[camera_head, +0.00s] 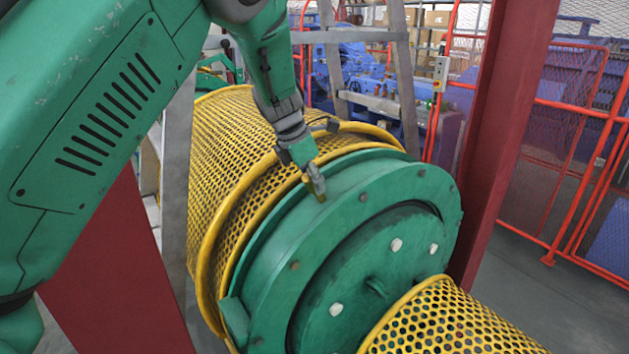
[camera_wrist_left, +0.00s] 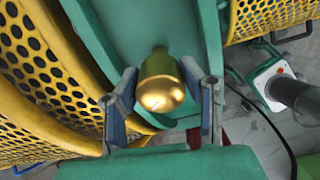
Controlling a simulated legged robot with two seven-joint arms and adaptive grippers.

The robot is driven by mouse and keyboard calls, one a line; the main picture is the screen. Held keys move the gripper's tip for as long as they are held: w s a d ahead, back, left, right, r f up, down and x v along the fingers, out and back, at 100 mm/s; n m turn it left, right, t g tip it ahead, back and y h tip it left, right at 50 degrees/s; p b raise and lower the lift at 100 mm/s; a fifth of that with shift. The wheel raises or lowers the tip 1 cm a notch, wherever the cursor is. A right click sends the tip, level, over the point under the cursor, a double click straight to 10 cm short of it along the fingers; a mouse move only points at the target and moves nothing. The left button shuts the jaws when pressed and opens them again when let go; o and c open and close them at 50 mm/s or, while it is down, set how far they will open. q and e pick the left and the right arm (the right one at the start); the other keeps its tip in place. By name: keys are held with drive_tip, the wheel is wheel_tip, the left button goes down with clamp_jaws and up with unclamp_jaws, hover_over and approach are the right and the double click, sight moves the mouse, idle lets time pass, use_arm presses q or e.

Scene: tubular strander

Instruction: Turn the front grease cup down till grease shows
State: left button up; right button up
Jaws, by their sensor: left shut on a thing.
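The front grease cup (camera_wrist_left: 161,82) is a brass, rounded cup standing on the green bearing housing (camera_head: 359,200). In the left wrist view it sits between the two fingers of my left gripper (camera_wrist_left: 163,105), which is shut on it. In the head view my left gripper (camera_head: 316,187) reaches down to the top of the housing. Its fingers and wrist hide most of the cup there. No grease can be made out around the cup. My right gripper is not in view.
Yellow perforated guards (camera_head: 232,145) curve close behind the housing, and another yellow guard (camera_head: 450,325) stands in front. A dark red column (camera_head: 508,130) rises at the right. Red mesh fencing (camera_head: 580,140) and blue machinery (camera_head: 365,85) lie beyond.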

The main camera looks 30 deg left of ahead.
use_arm(q)
drive_tip(key=m+b, duration=0.4)
drive_tip(key=m, duration=0.1)
drive_tip(key=shift+m+b, duration=1.2)
drive_tip(key=shift+m, duration=0.8)
drive_tip(key=shift+r, duration=0.1)
drive_tip(key=o, duration=1.2)
drive_tip(key=shift+c, duration=0.2)
drive_tip(key=shift+s+r, duration=0.1)
drive_tip(key=shift+r, duration=0.05)
drive_tip(key=v, duration=1.1)
drive_tip(key=shift+r, duration=0.2)
